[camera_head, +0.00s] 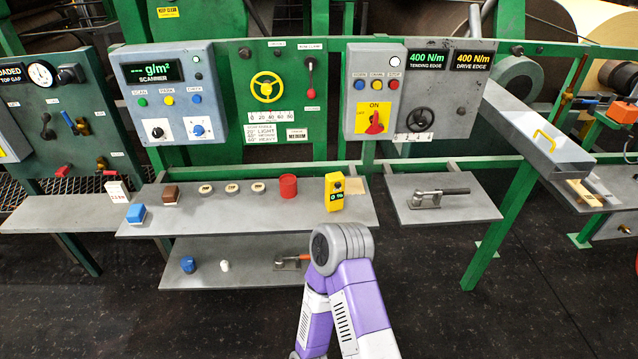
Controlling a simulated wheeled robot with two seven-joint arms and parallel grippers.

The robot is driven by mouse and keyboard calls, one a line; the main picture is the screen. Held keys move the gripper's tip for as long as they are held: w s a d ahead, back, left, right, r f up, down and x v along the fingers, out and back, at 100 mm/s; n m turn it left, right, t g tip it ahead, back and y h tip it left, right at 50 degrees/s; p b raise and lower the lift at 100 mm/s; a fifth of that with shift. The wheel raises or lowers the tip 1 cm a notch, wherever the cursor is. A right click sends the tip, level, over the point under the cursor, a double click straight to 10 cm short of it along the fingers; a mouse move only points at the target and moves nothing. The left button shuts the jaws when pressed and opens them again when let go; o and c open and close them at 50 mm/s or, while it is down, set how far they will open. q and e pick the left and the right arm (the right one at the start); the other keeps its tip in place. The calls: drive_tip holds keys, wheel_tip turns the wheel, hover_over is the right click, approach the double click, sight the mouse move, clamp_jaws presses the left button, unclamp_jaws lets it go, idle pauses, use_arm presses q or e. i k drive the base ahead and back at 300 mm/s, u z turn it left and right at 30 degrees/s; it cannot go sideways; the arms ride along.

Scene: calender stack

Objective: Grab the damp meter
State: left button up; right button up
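A yellow handheld device with a small dark display and green digits, which looks like the damp meter (334,194), stands upright near the right end of the grey middle shelf (240,221). A red cylinder (288,187) is to its left, apart from it. A bent purple and white arm of mine, with a grey joint, rises from the bottom centre in front of the shelf. The joint is just below the meter and hides part of the shelf's front edge. Neither gripper shows.
A lower shelf (230,277) holds small items. A separate shelf (447,211) with a metal tool (440,197) is to the right. Control panels rise behind.

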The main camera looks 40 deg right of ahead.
sight(334, 197)
drive_tip(key=z, duration=0.5)
drive_tip(key=i, duration=0.7)
drive_tip(key=z, duration=0.6)
